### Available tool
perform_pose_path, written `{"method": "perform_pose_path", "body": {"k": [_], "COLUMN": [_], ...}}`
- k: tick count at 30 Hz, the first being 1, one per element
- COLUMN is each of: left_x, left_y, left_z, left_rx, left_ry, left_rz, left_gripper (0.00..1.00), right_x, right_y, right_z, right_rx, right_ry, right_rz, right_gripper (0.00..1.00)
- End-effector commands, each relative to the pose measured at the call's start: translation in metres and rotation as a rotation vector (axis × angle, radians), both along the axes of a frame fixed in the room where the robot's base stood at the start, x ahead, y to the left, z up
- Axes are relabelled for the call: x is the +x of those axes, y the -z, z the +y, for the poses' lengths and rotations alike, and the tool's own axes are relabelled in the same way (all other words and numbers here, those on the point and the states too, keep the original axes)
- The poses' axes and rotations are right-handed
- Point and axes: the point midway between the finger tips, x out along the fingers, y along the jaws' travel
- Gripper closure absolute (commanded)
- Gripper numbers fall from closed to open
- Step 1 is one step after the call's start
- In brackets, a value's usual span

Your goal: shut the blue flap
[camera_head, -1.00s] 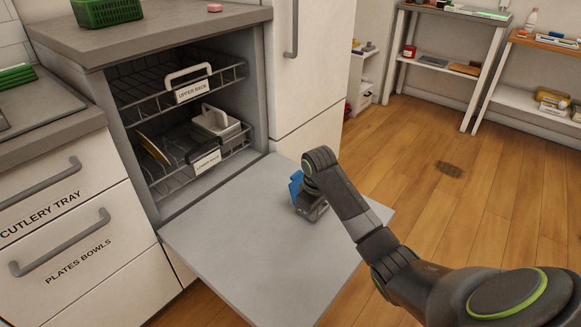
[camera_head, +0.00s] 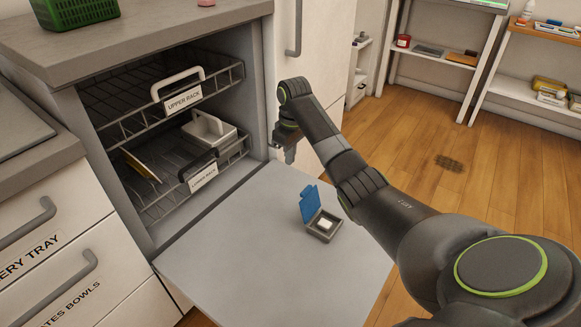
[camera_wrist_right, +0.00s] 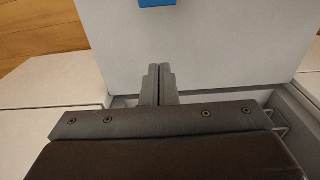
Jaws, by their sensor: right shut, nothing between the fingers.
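The blue flap (camera_head: 309,201) stands up, open, at the back edge of a small grey box (camera_head: 324,226). A white block (camera_head: 324,224) shows inside the box. The box sits on the lowered dishwasher door (camera_head: 235,245). My right gripper (camera_head: 287,155) is shut and empty, above and behind the box, near the rack opening's right side and apart from the flap. In the right wrist view its closed fingers (camera_wrist_right: 158,84) point over the grey door, and a bit of blue (camera_wrist_right: 157,3), likely the flap, shows at the top edge. My left gripper is not in view.
The upper rack (camera_head: 165,95) and lower rack (camera_head: 180,165) stand inside the dishwasher, with a grey-white holder (camera_head: 212,135) in the lower one. Drawers (camera_head: 55,245) are at the left. The door around the box is clear.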

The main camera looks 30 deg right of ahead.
Motion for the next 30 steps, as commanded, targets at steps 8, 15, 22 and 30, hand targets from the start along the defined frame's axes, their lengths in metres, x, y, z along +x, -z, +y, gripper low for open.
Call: {"method": "perform_pose_path", "body": {"k": [8,15,22,30], "left_x": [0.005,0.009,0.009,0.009], "left_y": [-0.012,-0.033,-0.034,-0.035], "left_z": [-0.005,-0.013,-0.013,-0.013], "left_rx": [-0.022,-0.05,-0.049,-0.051], "left_ry": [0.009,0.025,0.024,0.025], "left_rz": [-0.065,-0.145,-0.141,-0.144], "left_gripper": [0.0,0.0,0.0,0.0], "right_x": [0.001,0.003,-0.019,-0.031], "right_y": [0.054,0.102,0.09,0.085], "right_z": [0.001,0.001,-0.008,-0.012], "right_rx": [0.0,-0.001,-0.002,-0.001], "right_ry": [0.0,0.0,-0.001,0.0], "right_rz": [0.004,0.002,-0.001,0.002], "right_gripper": [1.0,1.0,1.0,1.0]}}
